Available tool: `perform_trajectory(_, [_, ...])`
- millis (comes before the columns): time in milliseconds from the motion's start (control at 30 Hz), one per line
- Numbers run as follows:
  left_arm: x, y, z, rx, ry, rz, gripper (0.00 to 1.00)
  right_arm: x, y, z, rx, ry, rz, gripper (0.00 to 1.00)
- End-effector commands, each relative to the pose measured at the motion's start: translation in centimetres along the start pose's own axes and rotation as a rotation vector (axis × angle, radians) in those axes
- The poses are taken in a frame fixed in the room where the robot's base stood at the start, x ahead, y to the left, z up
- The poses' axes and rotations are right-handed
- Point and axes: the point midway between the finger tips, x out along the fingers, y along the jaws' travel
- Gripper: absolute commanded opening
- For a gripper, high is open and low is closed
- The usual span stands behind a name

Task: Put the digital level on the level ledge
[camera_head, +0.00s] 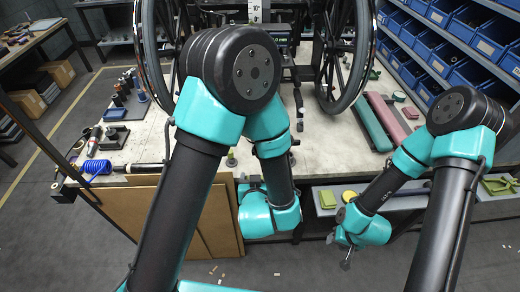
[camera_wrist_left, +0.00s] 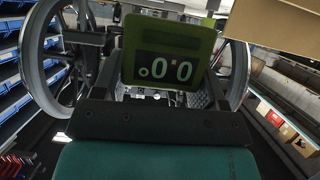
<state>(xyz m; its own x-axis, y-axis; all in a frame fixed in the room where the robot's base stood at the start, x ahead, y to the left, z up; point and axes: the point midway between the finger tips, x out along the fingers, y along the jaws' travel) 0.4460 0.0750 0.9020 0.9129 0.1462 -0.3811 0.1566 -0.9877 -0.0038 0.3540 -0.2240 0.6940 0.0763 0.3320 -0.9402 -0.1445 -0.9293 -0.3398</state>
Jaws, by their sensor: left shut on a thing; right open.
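The digital level (camera_wrist_left: 172,52) is a green block with a dark display reading about 0.0, close up in the left wrist view. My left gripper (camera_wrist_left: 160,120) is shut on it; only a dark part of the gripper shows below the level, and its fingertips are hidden. In the head view my left arm hides the left gripper, and I cannot make out the level there. My right gripper (camera_head: 346,260) is open and empty, low in front of the bench's edge. I cannot pick out the level ledge with certainty in either view.
A wheelchair with large wheels (camera_head: 347,55) stands on the bench (camera_head: 325,150). Teal (camera_head: 366,122) and pink (camera_head: 386,117) pads lie at right. A blue coil (camera_head: 96,167) and small tools lie at left. Blue bins (camera_head: 492,42) line the right shelves.

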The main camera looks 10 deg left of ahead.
Motion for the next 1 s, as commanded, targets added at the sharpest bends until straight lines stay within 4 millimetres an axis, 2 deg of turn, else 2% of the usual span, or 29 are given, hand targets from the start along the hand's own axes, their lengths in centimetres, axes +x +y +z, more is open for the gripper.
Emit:
perform_trajectory(100, [-0.7, -0.3, 0.2, -0.009, 0.000, -0.018, 0.39, 0.0, 0.0, 0.0, 0.000, 0.000, 0.000, 0.43])
perform_trajectory(333, [-0.7, -0.4, 0.2, -0.010, 0.000, -0.020, 0.39, 0.0, 0.0, 0.0, 0.000, 0.000, 0.000, 0.43])
perform_trajectory(533, [0.1, -0.4, 0.0, -0.012, 0.000, -0.020, 0.39, 0.0, 0.0, 0.0, 0.000, 0.000, 0.000, 0.43])
perform_trajectory(667, [2.0, -0.6, -0.6, -0.014, 0.001, -0.023, 0.39, 0.0, 0.0, 0.0, 0.000, 0.000, 0.000, 0.43])
perform_trajectory(1000, [8.8, -0.6, -2.7, -0.014, 0.001, -0.022, 0.39, 0.0, 0.0, 0.0, 0.000, 0.000, 0.000, 0.43])
